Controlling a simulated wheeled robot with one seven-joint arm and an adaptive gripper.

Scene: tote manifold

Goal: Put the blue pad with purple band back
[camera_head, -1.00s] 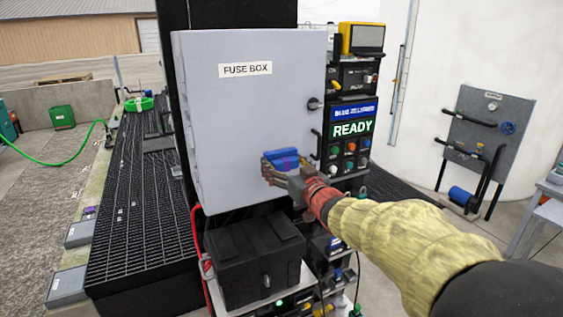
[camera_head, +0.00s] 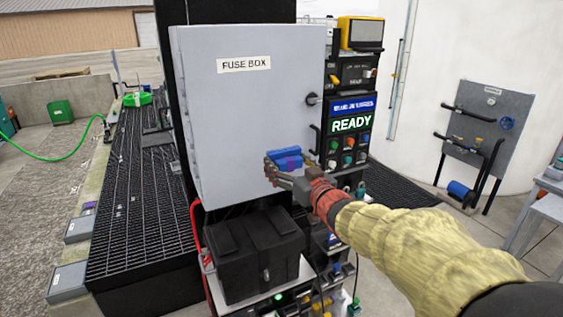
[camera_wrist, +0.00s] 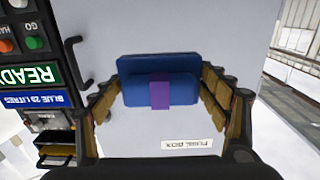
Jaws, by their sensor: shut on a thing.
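The blue pad with purple band (camera_head: 284,158) is in my gripper (camera_head: 288,170), in front of the lower right part of the grey fuse box door. In the wrist view the blue pad (camera_wrist: 158,88) lies between the two finger rows of my gripper (camera_wrist: 170,95), with the purple band (camera_wrist: 160,94) across its middle. The fingers close on its left and right ends. The fuse box (camera_head: 250,110) is shut, and its label (camera_wrist: 187,144) shows upside down in the wrist view. I cannot tell whether the pad touches the door.
Right of the fuse box stands a panel with a READY screen (camera_head: 350,124) and buttons. A black case (camera_head: 253,262) sits below the box on a cart. A door handle (camera_wrist: 77,62) sticks out near the pad. A grey pipe board (camera_head: 490,128) stands far right.

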